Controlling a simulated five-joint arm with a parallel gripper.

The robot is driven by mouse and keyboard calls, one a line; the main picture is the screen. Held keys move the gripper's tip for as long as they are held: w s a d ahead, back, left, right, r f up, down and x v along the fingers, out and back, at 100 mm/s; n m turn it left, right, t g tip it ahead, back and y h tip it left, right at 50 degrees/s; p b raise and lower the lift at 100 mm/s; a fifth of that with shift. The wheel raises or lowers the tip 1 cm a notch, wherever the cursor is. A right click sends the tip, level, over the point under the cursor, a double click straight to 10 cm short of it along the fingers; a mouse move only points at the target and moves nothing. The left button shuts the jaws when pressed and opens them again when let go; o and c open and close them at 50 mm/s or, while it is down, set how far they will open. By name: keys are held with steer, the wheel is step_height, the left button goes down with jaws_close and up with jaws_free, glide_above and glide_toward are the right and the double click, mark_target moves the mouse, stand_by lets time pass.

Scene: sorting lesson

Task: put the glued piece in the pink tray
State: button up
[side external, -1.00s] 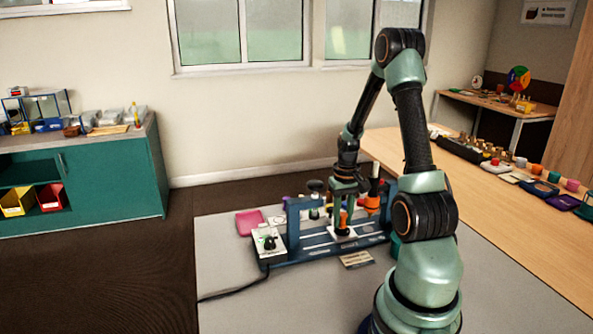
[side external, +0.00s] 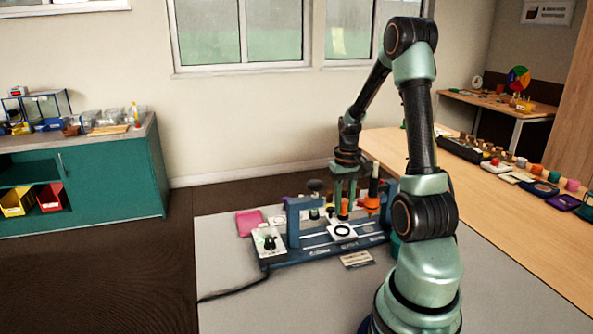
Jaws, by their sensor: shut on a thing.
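My gripper (side external: 345,205) is shut on a small orange piece (side external: 344,208). It holds the piece above a white plate with a dark ring (side external: 341,231) on the blue fixture (side external: 318,253). The piece is partly hidden by the fingers, and any glue on it is too small to tell. The pink tray (side external: 249,221) lies on the grey table to the left of the fixture, behind the control box. No piece shows in the tray.
A control box (side external: 268,242) with a black knob stands at the fixture's left end. The fixture's blue upright (side external: 292,223) stands between my gripper and the tray. An orange part (side external: 372,203) is close on the right. A card (side external: 357,259) lies in front.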

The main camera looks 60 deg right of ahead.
steer(key=shift+r, duration=1.05)
steer(key=w+d+n, duration=0.6)
steer(key=w+d, duration=0.2)
steer(key=shift+w+a, duration=7.45)
steer(key=shift+a, duration=0.15)
steer(key=shift+f, duration=3.9)
steer(key=shift+f, duration=0.25)
steer(key=o, duration=1.4)
